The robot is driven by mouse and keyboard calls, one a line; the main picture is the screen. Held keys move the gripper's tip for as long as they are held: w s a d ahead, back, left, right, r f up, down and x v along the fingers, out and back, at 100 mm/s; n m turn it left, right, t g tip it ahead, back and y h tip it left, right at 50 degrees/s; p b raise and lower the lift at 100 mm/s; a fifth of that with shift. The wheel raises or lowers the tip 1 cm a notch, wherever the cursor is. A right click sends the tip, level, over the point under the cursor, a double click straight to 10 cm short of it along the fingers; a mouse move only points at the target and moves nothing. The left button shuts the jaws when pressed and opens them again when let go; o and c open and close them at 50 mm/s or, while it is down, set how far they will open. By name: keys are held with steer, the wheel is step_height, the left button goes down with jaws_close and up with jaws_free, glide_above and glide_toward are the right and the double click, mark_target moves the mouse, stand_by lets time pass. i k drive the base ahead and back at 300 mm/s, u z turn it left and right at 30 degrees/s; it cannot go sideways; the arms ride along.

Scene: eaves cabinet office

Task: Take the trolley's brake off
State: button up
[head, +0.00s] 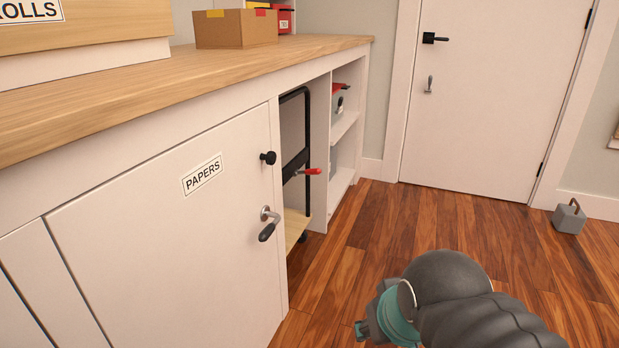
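The trolley (294,159) stands in an open bay of the low white cabinet. It has a black upright frame, a pale wooden deck (295,226) and a dark castor low at the bay's front. A red-handled lever (309,172) on a metal shank sticks out to the right from the frame; it looks like the brake lever. The cabinet's side hides part of the trolley. A grey and teal part of my arm shows at the bottom right, apart from the trolley. My gripper's fingers are not in view.
The white door marked PAPERS (165,225), with a black knob (268,158) and a dark-gripped lever handle (268,226), is left of the bay. Shelves (343,127) are to its right. A grey weight (569,217) sits on the floor. The wooden floor (430,225) between is clear.

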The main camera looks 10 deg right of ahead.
mark_target(315, 172)
steer(key=u, duration=0.1)
steer(key=k, duration=0.5)
steer(key=z, duration=0.6)
steer(key=i, duration=1.1)
steer(key=u, duration=0.7)
